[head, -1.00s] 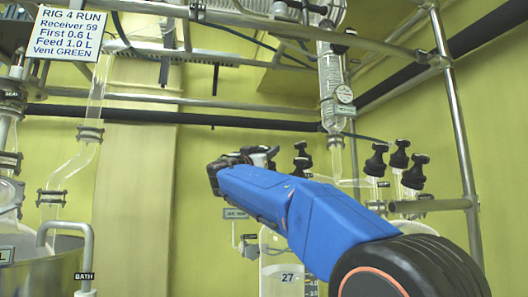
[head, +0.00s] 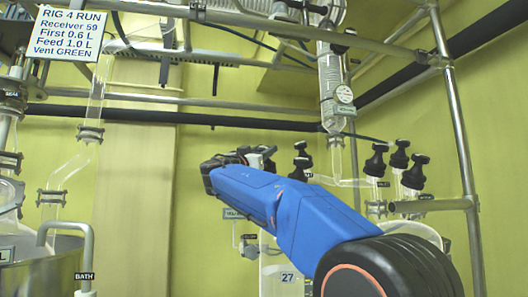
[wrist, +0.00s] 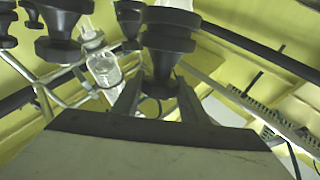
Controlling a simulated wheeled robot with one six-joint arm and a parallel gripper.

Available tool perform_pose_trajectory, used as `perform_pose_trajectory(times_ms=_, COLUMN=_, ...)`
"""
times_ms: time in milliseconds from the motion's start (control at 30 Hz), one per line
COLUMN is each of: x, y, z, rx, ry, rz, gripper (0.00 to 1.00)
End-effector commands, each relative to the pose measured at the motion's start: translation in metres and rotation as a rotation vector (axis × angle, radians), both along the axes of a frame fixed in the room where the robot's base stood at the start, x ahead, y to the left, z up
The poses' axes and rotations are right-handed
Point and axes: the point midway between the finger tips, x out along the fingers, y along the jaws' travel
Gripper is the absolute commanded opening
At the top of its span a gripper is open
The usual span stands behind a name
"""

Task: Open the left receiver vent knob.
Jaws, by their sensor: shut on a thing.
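In the wrist view, my gripper (wrist: 158,100) has its two grey fingers on either side of the lower part of a black flared knob (wrist: 166,45). It is shut on this knob. Which way the knob is turned cannot be told. In the head view, my blue arm reaches up and left, and its wrist end hides the fingers and most of what they hold. A receiver marked 27 (head: 285,282) stands below the arm, partly hidden by it.
Other black knobs (head: 375,160) stand right of my arm, and several more (wrist: 60,22) show at the wrist view's upper left. A glass column with a gauge (head: 344,95) hangs behind. Metal rails (head: 455,130) frame the right side. A sign (head: 70,32) reads "Vent GREEN".

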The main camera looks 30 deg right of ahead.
Motion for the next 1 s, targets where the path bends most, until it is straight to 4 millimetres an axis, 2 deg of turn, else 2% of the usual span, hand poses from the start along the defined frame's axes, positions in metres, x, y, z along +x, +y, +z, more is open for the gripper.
perform_pose_trajectory(times_ms=700, x=-0.0016, y=-0.0017, z=0.0011, rx=-0.183, ry=0.179, rz=0.421, gripper=0.19)
perform_pose_trajectory(times_ms=1000, x=-0.0009, y=0.0001, z=0.0015, rx=-0.23, ry=0.225, rz=0.536, gripper=0.19)
